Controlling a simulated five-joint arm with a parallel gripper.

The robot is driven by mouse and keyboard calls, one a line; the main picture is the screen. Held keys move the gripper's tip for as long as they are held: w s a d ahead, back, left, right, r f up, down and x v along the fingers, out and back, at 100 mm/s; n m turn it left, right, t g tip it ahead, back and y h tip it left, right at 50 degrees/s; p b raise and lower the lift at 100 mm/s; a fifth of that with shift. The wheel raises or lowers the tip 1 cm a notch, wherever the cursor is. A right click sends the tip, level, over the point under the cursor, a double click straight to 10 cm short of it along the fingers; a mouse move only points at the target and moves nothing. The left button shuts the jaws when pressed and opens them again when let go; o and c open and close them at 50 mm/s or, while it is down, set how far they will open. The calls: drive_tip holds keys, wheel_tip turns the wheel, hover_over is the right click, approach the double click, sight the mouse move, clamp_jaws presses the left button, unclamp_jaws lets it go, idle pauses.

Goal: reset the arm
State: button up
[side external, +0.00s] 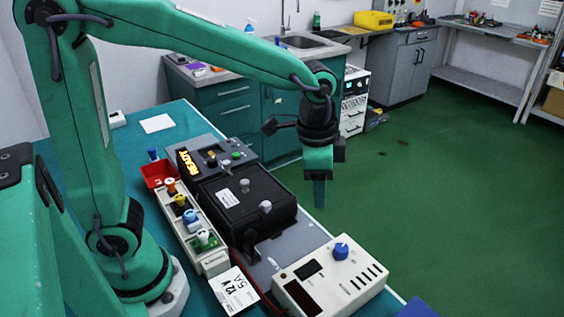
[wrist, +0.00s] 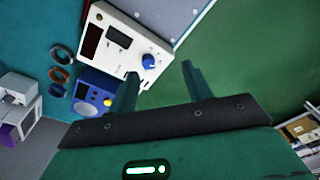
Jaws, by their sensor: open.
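My gripper (side external: 317,188) hangs pointing down in the side view, beyond the right edge of the teal bench and above the green floor. Its fingers (wrist: 160,74) are spread apart in the wrist view, with nothing between them. The black burn-in box (side external: 240,200) sits on the bench left of my gripper, with its lid down. A panel with a lit READY display (side external: 188,163) stands behind it. My gripper touches nothing that I can see.
A white supply unit (side external: 335,270) with a blue knob stands at the bench front; it also shows in the wrist view (wrist: 118,36). A pale rack (side external: 178,215) of coloured-knob modules and a red bin (side external: 157,173) lie left of the box. A 12V 5A card (side external: 234,290) lies in front.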

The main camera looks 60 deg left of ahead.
drive_tip(key=s+a+r+n+t, duration=0.4)
drive_tip(key=s+a+n, duration=0.4)
drive_tip(key=s+a, duration=0.4)
drive_tip(key=shift+s+r, duration=0.15)
drive_tip(key=shift+r, duration=0.05)
